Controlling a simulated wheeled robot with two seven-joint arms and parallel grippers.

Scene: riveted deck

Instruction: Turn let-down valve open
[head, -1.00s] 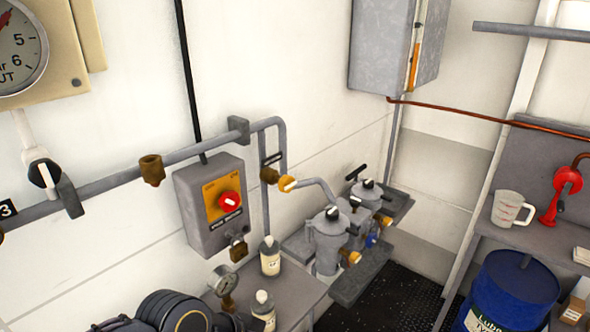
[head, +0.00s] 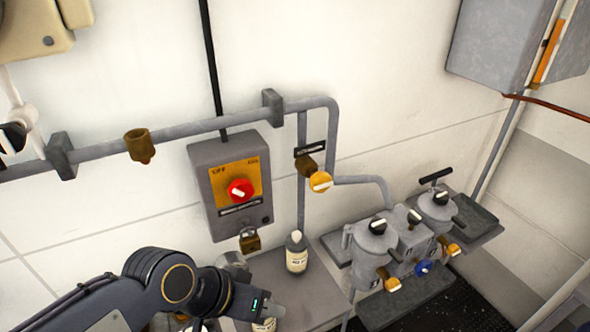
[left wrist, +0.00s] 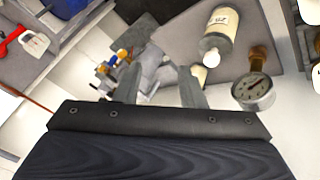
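A brass valve with a round yellow knob (head: 320,181) sits on the pipe on the wall, right of the orange switch box. A small black label plate is above it, its lettering too small to read, so I cannot confirm that this is the let-down valve. The knob's white mark is slightly tilted from level. My left gripper (head: 262,308) is low in the head view, below and left of that valve, well apart from it. In the left wrist view the two fingers of the left gripper (left wrist: 158,88) stand apart with nothing clearly held. My right gripper is not in view.
A grey switch box (head: 232,212) with a red knob and padlock hangs on the wall. A white bottle (head: 297,253) stands on the grey bench below the valve. Filter housings (head: 372,240) stand to the right. A pressure gauge (left wrist: 253,92) shows near my left gripper.

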